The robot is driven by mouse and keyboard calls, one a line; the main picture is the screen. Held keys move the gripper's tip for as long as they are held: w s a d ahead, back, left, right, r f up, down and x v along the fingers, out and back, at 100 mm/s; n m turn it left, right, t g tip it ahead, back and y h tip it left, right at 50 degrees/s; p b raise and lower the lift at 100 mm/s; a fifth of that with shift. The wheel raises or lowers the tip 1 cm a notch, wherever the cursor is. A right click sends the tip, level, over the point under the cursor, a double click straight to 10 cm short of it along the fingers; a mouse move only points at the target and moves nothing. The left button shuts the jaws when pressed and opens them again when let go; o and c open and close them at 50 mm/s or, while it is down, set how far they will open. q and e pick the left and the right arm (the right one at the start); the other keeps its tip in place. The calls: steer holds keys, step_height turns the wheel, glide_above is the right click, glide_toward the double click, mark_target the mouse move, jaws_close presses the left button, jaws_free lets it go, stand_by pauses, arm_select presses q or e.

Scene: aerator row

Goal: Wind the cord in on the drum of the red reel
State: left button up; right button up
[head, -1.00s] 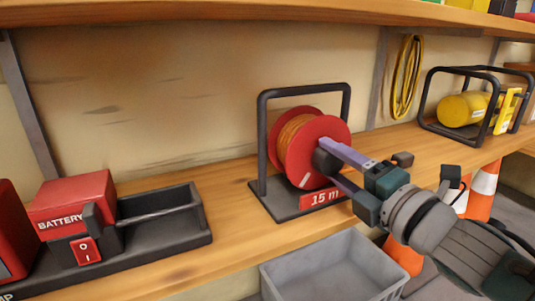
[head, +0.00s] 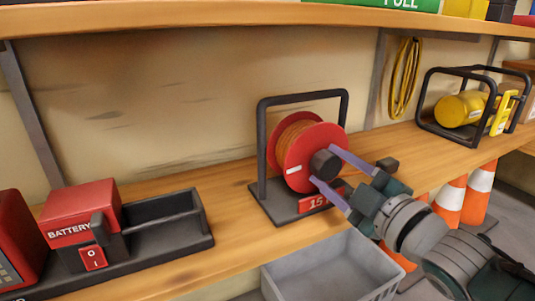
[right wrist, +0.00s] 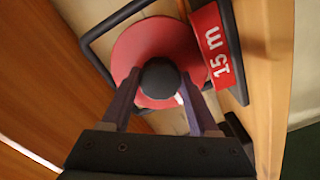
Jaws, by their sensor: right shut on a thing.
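The red reel (head: 298,154) stands on the shelf in a black frame (head: 261,150), with orange cord (head: 289,133) wound on its drum behind the near flange. A dark round knob (head: 325,164) sticks out at the flange's middle. My right gripper (head: 323,166) is shut on this knob, one finger above and one below. In the right wrist view the fingers lie on either side of the knob (right wrist: 160,78), in front of the red flange (right wrist: 150,42). A white mark (head: 293,170) shows at the flange's lower left. My left gripper is not in view.
A red battery unit (head: 82,205) with a black tray stands to the left. A grey bin (head: 330,270) is below the shelf edge. Traffic cones (head: 448,200) stand at the right. A yellow cylinder in a black frame (head: 424,100) is further right, beside a hanging yellow coil (head: 404,80).

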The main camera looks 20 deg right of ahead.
steer(key=shift+m, duration=0.5)
steer(key=o, duration=1.4)
steer(key=shift+s+d+r+p, duration=0.1)
steer(key=shift+s+p, duration=0.35)
steer(key=shift+s, duration=0.05)
steer(key=s+p, duration=0.1)
steer(key=s, duration=0.2)
steer(key=s+p, duration=0.1)
steer(key=s, duration=0.2)
steer(key=s+d+p, duration=0.1)
steer(key=s, duration=0.2)
steer(key=shift+d, duration=0.1)
